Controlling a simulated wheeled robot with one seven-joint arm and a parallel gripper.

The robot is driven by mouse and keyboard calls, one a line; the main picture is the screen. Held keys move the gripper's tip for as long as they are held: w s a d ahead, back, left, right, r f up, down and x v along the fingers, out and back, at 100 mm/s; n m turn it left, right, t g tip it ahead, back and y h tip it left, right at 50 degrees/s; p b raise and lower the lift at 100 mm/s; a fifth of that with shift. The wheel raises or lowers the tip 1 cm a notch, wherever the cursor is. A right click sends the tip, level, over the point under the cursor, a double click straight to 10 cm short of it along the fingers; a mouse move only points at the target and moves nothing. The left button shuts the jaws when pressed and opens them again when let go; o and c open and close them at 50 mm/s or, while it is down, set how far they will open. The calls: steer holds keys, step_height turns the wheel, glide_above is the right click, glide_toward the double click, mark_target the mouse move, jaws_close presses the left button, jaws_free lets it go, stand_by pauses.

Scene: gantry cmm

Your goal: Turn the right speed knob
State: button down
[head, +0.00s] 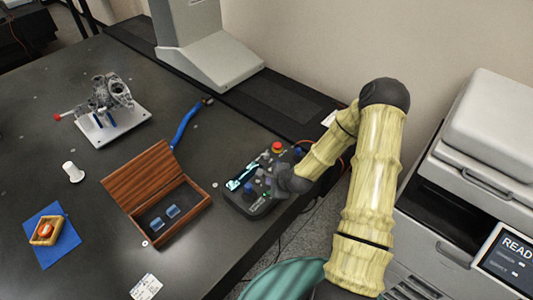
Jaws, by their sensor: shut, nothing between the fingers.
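The control box (238,198) is a dark pendant at the table's right edge, with a red button (277,147), a lit cyan display and small blue knobs. One blue knob (249,187) shows on its near left part. Another blue piece (299,152) shows at its far right, close to my arm. I cannot tell for certain which is the right speed knob. My gripper (266,179) is over the middle of the box, shut and empty. It is small and dark against the box, and my wrist hides part of the panel. Contact with a knob cannot be made out.
An open wooden case (140,187) with blue pieces lies left of the box, with a blue-handled tool (185,122) behind it. A metal part on a white plate (127,130) stands farther left. A grey machine column (210,62) rises behind. A printer-like unit (470,170) stands at right.

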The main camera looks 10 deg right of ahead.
steer(key=s+r+n+g+h, duration=0.1)
steer(key=s+r+n+g, duration=0.1)
steer(key=s+r+n, duration=0.7)
steer(key=s+r+n+g+h, duration=0.2)
steer(key=s+r+n, duration=0.7)
steer(key=r, duration=0.5)
steer(key=shift+s+n+g, duration=0.2)
steer(key=shift+n+g, duration=0.3)
steer(key=shift+n, duration=0.3)
steer(key=c, duration=2.2)
jaws_free()
steer(key=shift+r, duration=0.1)
